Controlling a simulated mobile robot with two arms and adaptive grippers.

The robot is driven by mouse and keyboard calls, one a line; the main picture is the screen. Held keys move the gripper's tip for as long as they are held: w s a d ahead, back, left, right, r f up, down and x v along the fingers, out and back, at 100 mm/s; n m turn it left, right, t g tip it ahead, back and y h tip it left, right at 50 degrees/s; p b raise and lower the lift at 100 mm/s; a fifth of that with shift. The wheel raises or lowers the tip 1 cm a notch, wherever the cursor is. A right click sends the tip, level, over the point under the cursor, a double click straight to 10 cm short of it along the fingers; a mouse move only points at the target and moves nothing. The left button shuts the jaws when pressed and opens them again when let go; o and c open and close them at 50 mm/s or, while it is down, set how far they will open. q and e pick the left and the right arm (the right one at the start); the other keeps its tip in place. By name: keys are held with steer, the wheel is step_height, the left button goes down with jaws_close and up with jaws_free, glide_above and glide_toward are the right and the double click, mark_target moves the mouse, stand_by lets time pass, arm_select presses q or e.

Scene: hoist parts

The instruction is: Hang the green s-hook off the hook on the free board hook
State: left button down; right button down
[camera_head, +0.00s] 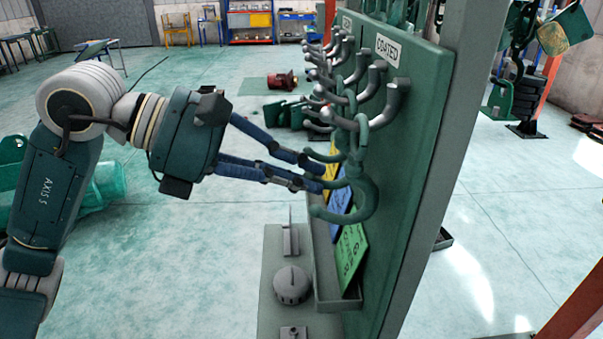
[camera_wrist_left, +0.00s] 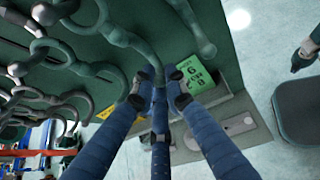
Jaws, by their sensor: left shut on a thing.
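The green s-hook (camera_head: 368,196) hangs in front of the board face, its lower curve open to the left. Its upper part overlaps other hooks, so I cannot tell whether it touches one. My left gripper (camera_head: 318,178) is shut on the green s-hook; the blue fingers also close around it in the left wrist view (camera_wrist_left: 157,85), where its curved rod (camera_wrist_left: 136,42) runs up from the fingertips. A grey board hook (camera_head: 397,100) sticks out below the COATED label; I cannot tell whether it is free. My right gripper is not in view.
The dark green board (camera_head: 415,130) carries several crowded hooks (camera_head: 325,75) further back. Below is a tray (camera_head: 337,305) with yellow, blue and green cards (camera_head: 351,258). A grey round part (camera_head: 292,285) sits on the bench. The floor beneath my arm is open.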

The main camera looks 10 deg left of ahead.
arm_select(q)
steer(key=c, duration=1.7)
jaws_free()
